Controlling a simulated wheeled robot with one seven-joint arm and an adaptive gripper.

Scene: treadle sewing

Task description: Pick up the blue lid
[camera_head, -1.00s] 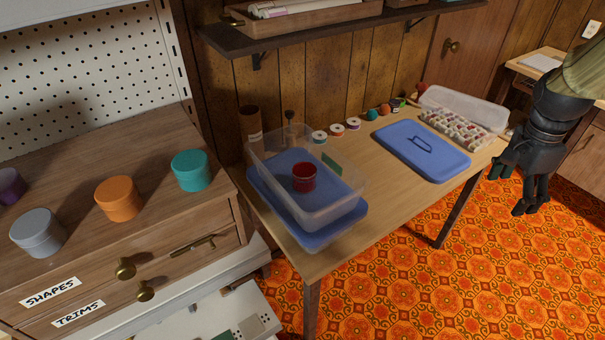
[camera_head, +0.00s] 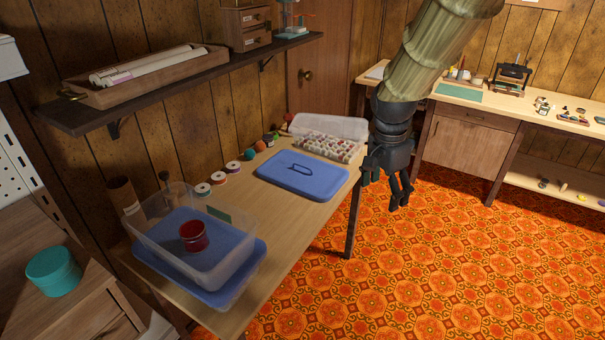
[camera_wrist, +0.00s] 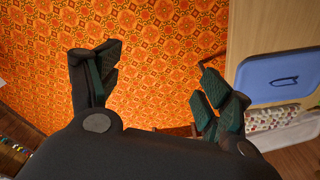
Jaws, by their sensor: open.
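A blue lid (camera_head: 302,176) with a loop handle on top lies flat on the wooden table, toward its far end. It also shows in the wrist view (camera_wrist: 278,76) at the right edge, partly cut off. A second blue piece (camera_head: 235,287), perhaps another lid, lies under a clear plastic bin (camera_head: 157,243) at the table's near end. My gripper (camera_head: 387,190) is open and empty. It hangs fingers down to the right of the blue lid, apart from it. In the wrist view my open fingers (camera_wrist: 152,90) have only the floor between them.
The clear bin holds a red round container (camera_head: 193,236). A clear tray of small spools (camera_head: 330,147) sits behind the lid. Thread spools (camera_head: 218,178) line the table's wall side. A wooden shelf (camera_head: 190,85) overhangs at the back. Patterned floor (camera_head: 430,270) is open to the right.

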